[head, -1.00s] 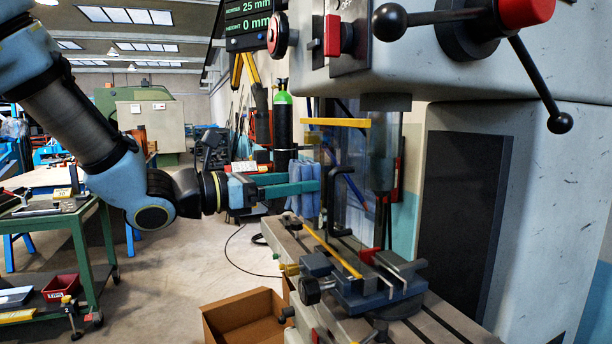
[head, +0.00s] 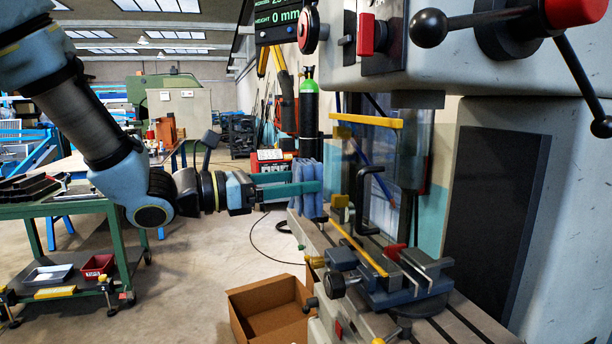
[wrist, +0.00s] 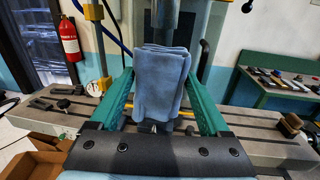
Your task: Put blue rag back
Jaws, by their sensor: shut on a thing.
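The blue rag (head: 308,190) hangs folded at the tips of my gripper (head: 300,190), in front of the milling machine in the head view. In the wrist view the rag (wrist: 160,85) sits between the two green fingers of my gripper (wrist: 160,98), which are shut on it. The rag is held in the air, above the edge of the machine's slotted table (head: 440,325). Its far side is hidden.
A machine vise (head: 400,285) with a clear guard and black handle stands right of the rag. An open cardboard box (head: 270,310) lies on the floor below. A green workbench (head: 70,210) is at left. A fire extinguisher (wrist: 69,40) shows in the wrist view.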

